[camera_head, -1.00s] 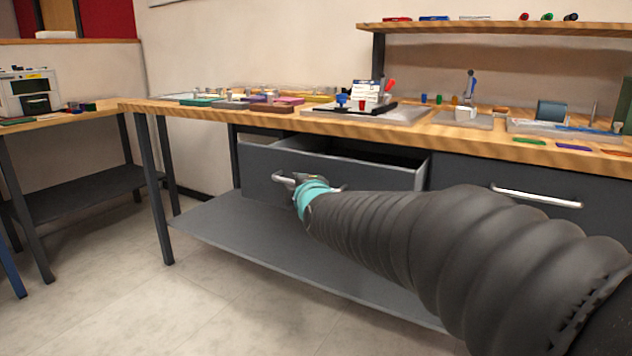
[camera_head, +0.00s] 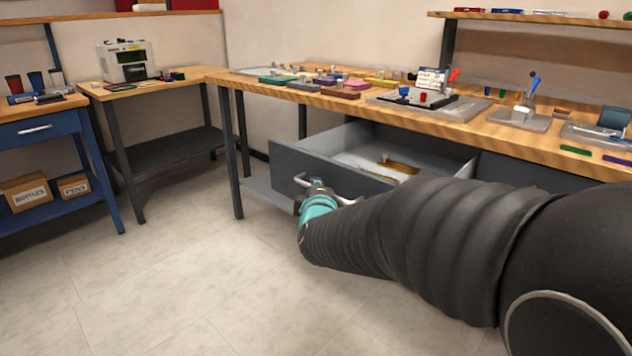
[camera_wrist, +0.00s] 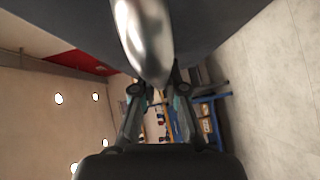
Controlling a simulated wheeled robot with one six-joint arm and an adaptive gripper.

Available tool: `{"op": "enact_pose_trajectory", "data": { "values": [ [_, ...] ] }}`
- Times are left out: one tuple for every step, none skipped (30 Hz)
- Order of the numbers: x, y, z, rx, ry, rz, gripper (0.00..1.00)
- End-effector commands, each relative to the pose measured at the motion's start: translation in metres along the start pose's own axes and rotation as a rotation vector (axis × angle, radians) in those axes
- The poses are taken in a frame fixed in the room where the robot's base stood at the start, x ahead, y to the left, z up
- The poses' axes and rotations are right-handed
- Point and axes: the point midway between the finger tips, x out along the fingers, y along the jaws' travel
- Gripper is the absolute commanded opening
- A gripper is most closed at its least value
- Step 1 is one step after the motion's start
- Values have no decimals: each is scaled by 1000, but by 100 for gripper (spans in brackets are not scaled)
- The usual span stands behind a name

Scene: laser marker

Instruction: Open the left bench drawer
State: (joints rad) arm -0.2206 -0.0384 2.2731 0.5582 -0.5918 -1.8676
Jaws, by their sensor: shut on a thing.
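The left bench drawer (camera_head: 340,178) is a grey drawer under the wooden bench top, and it stands well open. Inside it a white item and a brown-gold item (camera_head: 400,165) show. Its metal bar handle (camera_head: 347,200) is on the front panel. My arm hides the right part of the drawer front.
The bench top (camera_head: 540,140) carries colored plates, a fixture and a small press. A side table (camera_head: 150,90) with a white machine (camera_head: 127,62) and a blue bench (camera_head: 50,130) stand at left. The floor (camera_head: 180,260) in front is clear.

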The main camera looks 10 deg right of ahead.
Motion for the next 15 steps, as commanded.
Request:
{"op": "enact_pose_trajectory", "data": {
  "values": [
    [0, 3, 2, 2, -5, 5, 0],
    [0, 3, 4, 2, -7, 6, 0],
    [1, 3, 5, 3, -10, 6, 0],
    [1, 3, 6, 3, -12, 7, 0],
    [1, 3, 7, 4, -13, 7, 0],
    [1, 3, 8, 4, -15, 7, 0],
    [1, 3, 9, 5, -16, 7, 0],
    [1, 3, 9, 5, -17, 7, 0],
    [1, 3, 10, 5, -18, 7, 0],
    [1, 3, 10, 6, -19, 7, 14],
    [1, 3, 10, 5, -19, 7, 21],
    [1, 3, 10, 5, -18, 7, 31],
    [1, 3, 10, 5, -18, 6, 37],
    [0, 2, 9, 5, -16, 6, 37],
    [0, 2, 8, 4, -15, 5, 37]
  ]
}}
